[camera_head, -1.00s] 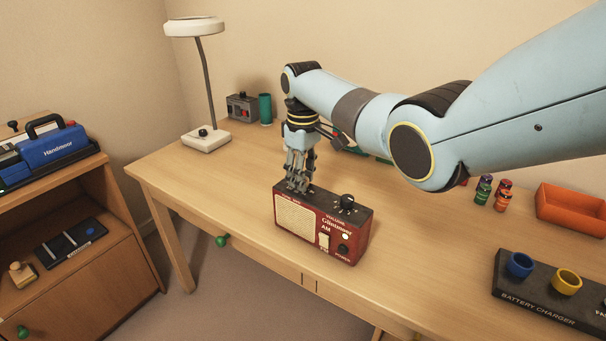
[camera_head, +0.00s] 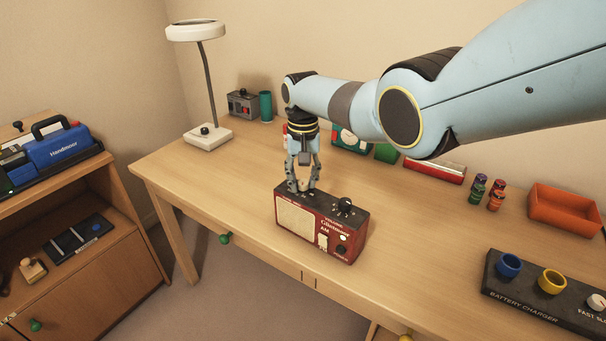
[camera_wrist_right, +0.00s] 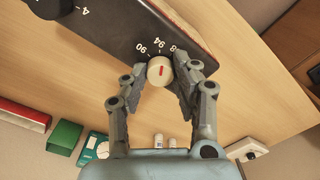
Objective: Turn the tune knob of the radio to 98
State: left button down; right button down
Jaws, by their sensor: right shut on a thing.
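The red radio (camera_head: 318,228) with a dark top stands on the desk. Its tune knob (camera_wrist_right: 160,70) is cream with a red pointer mark, on the dark top beside the printed numbers 90, 94 and a partly covered 98. The mark points roughly towards 94. My right gripper (camera_head: 304,190) reaches down from above to the left end of the radio's top. In the right wrist view its two fingers (camera_wrist_right: 161,74) are either side of the knob and shut on it. A black knob (camera_head: 345,205) sits on the right of the top. My left gripper is not in view.
A black battery charger (camera_head: 540,300) and an orange tray (camera_head: 563,210) are at the right. Small batteries (camera_head: 487,190) stand near the tray. A white lamp (camera_head: 207,136) and a grey box (camera_head: 243,104) are at the back left. The desk in front of the lamp is clear.

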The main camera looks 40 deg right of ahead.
aim_at(303, 181)
jog(key=m+p, duration=0.1)
jog(key=m, duration=0.4)
jog(key=shift+m, duration=0.3)
dwell(0.5)
jog(key=c, duration=1)
grip_release()
jog(key=shift+r, duration=0.1)
notch_tip(303, 181, up, 12)
jog(key=shift+f, duration=0.1)
